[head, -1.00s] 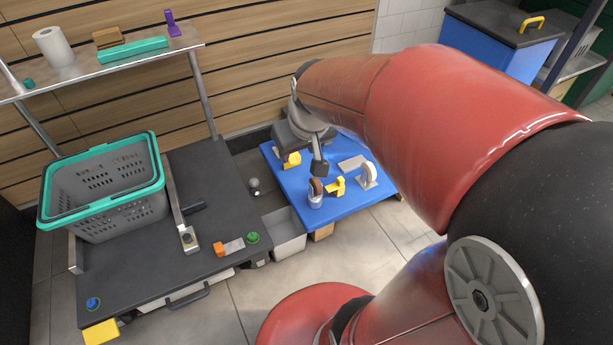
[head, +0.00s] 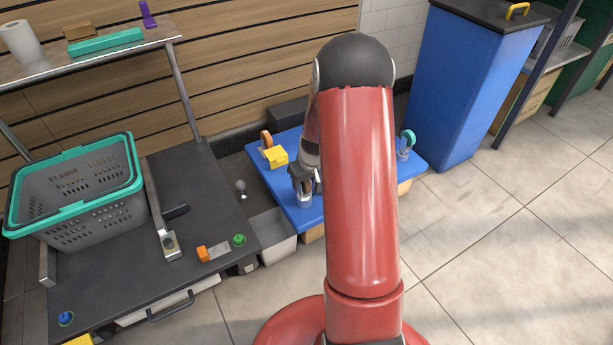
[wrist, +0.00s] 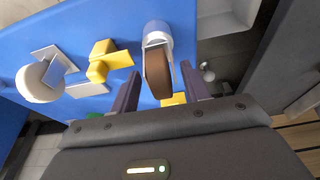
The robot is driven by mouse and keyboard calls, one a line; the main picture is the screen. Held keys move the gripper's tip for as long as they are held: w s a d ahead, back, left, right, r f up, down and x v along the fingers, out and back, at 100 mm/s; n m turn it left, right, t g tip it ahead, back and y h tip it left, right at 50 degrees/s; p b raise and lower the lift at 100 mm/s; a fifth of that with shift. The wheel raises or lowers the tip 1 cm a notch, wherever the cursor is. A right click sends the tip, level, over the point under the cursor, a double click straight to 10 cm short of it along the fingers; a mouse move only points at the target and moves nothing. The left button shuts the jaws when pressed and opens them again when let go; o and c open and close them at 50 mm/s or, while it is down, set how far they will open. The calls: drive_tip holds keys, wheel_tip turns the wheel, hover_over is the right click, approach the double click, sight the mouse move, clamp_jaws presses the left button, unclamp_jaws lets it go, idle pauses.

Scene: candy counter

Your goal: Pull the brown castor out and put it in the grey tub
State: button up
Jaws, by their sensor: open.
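The brown castor (wrist: 158,76) stands in a silver socket (wrist: 157,31) on the blue board (wrist: 100,18). In the wrist view my gripper (wrist: 160,76) is open, with one finger on each side of the brown wheel and a visible gap on both sides. In the head view my gripper (head: 302,178) is over the socket (head: 304,198), and the brown wheel is mostly hidden by it. The grey tub (head: 277,246) stands beside the blue board's left edge; part of it also shows in the wrist view (wrist: 222,20).
A yellow block (head: 276,157) and an orange wheel (head: 266,139) are on the board's left. A green castor (head: 406,141) is at its right. In the wrist view a yellow piece (wrist: 107,62) and a white castor (wrist: 42,80) are near my left finger. A basket (head: 80,190) stands on the dark counter.

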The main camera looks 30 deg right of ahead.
drive_tip(key=shift+x, duration=1.95)
drive_tip(key=shift+c, duration=0.5)
drive_tip(key=c, duration=0.7)
